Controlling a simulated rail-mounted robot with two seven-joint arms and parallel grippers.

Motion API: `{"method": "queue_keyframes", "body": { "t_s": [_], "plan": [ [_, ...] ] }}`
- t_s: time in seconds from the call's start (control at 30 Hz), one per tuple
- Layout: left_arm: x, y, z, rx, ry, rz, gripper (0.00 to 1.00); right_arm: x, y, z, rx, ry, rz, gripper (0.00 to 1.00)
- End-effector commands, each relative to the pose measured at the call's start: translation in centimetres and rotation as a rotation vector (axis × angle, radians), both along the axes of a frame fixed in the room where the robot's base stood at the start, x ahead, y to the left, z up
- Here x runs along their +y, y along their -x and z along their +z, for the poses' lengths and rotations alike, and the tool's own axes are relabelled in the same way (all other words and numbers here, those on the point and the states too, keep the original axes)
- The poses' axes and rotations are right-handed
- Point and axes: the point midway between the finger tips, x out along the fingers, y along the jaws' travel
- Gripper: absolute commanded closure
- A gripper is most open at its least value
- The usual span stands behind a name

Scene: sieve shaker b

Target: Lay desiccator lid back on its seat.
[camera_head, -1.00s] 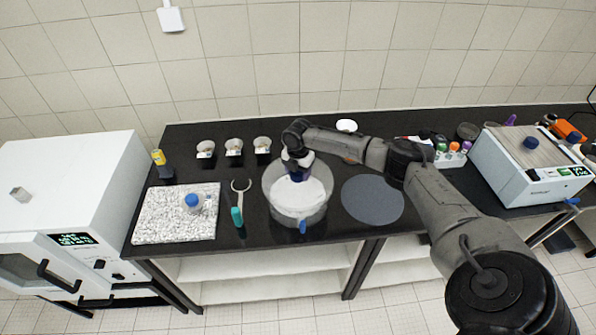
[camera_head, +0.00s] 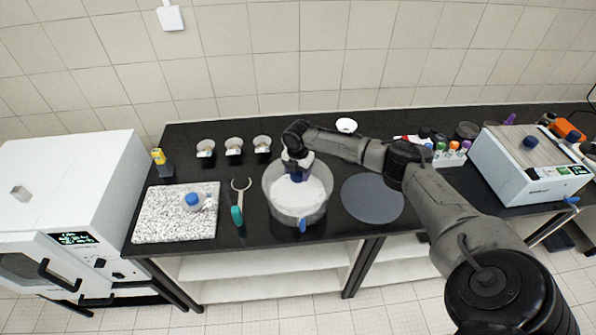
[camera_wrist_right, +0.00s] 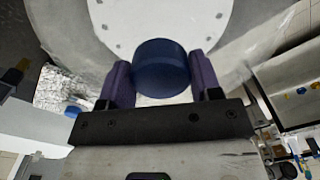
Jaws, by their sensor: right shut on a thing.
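The desiccator (camera_head: 285,217) is a round, clear bowl with a white plate inside and a blue tap at its front. It stands mid-bench. The clear lid has a dark blue knob, which shows in the right wrist view (camera_wrist_right: 160,68). My right gripper (camera_head: 297,172) is shut on this knob, with a purple finger on each side of it in the right wrist view. The lid is over the bowl, roughly centred. Its clear edge is hard to pick out, so I cannot tell whether it touches the seat. My left gripper is out of view.
Several small cups stand behind. A white machine (camera_head: 530,175) stands right.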

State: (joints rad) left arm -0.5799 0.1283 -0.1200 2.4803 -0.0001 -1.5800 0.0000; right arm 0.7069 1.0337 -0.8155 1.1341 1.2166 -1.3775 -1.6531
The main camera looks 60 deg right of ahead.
Motion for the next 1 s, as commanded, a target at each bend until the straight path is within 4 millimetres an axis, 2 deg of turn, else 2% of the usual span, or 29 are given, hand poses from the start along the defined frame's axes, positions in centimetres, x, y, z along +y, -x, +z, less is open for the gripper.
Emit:
{"method": "queue_keyframes", "body": {
  "t_s": [0.97, 1.0],
  "plan": [
    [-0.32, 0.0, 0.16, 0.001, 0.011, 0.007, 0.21, 0.0, -0.06, -0.35, -0.002, 0.0, 0.0, 0.8],
    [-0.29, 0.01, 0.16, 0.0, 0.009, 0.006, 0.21, 0.0, -0.05, -0.35, -0.002, 0.0, 0.0, 0.4]
  ]
}}
